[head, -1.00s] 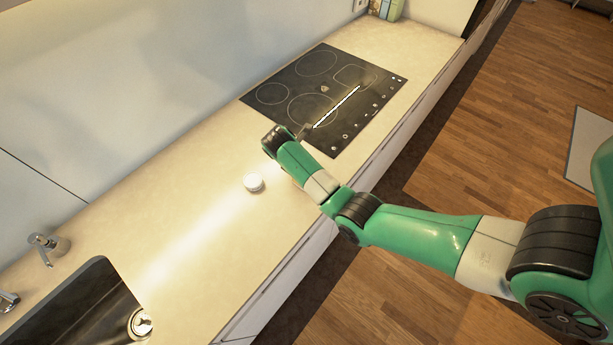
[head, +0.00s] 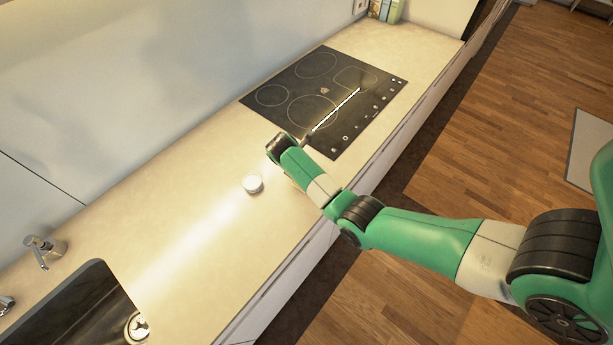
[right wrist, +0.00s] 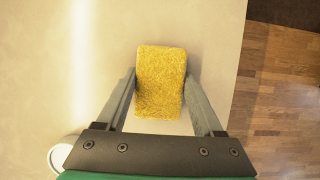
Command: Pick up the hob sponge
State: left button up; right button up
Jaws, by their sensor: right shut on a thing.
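The yellow sponge (right wrist: 160,80) shows in the right wrist view, upright in the picture between my right gripper's two fingers. My right gripper (right wrist: 160,90) is shut on it, with a finger against each long side. The pale countertop lies behind the sponge; I cannot tell how far above it the sponge is. In the head view my right arm reaches over the counter beside the hob (head: 325,98), and the wrist hides the sponge. My left gripper is not in view.
A small white round object (head: 252,183) stands on the countertop (head: 190,215) left of my arm, and its edge shows in the right wrist view (right wrist: 62,155). A sink (head: 75,310) and tap (head: 45,250) are at the lower left. Books (head: 386,10) stand at the far end.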

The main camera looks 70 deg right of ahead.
jog(key=shift+r, duration=0.1)
jog(key=shift+r, duration=0.35)
notch_tip(320, 180, up, 3)
jog(key=shift+f+p, duration=0.2)
jog(key=shift+p, duration=0.5)
jog(key=s+a+r+p, duration=0.7)
jog(key=s+r+p, duration=0.3)
jog(key=s+p, duration=0.25)
notch_tip(320, 180, up, 11)
jog(key=p, duration=1.2)
jog(key=shift+w+a, duration=0.2)
jog(key=shift+w, duration=0.1)
